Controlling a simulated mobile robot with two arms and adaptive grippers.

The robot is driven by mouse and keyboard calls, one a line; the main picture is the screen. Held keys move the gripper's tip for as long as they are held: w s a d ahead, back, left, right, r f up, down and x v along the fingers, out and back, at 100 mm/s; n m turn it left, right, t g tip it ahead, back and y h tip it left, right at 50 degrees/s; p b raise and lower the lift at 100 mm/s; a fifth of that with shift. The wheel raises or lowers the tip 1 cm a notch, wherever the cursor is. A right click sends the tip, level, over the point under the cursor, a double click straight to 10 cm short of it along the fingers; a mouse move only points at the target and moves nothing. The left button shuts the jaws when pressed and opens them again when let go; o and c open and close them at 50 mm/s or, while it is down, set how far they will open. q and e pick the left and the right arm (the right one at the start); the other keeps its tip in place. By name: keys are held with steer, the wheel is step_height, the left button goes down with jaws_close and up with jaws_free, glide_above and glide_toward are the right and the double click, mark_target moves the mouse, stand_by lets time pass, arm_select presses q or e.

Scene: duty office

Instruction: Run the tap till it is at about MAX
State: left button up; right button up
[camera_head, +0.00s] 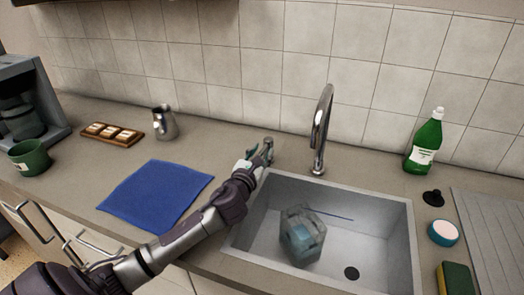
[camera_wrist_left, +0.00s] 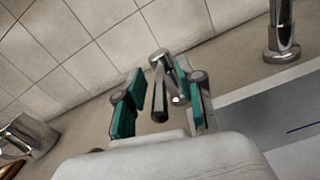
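The chrome tap spout (camera_head: 320,130) stands behind the grey sink (camera_head: 385,225); no water stream shows. Its separate lever (camera_head: 268,148) stands left of it on the counter. My left gripper (camera_head: 257,157) is at the lever. In the left wrist view its green-padded fingers (camera_wrist_left: 164,100) are apart, with the lever (camera_wrist_left: 159,90) between them; contact cannot be told. A clear container (camera_head: 302,238) with a bluish patch sits in the sink, left of the dark drain hole (camera_head: 351,273). A blue line (camera_head: 332,215) marks the sink's back wall. No MAX lettering is legible. My right gripper is out of view.
A blue cloth (camera_head: 155,195), steel pitcher (camera_head: 164,122), wooden tray (camera_head: 113,133) and green mug (camera_head: 30,158) lie left. Right are a green bottle (camera_head: 424,145), black stopper (camera_head: 433,198), round tub (camera_head: 443,233), sponge (camera_head: 456,280) and ribbed drainboard (camera_head: 495,235).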

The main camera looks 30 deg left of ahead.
arm_select(q)
steer(key=shift+w+a, duration=0.1)
steer(key=shift+w, duration=0.4)
jaws_close()
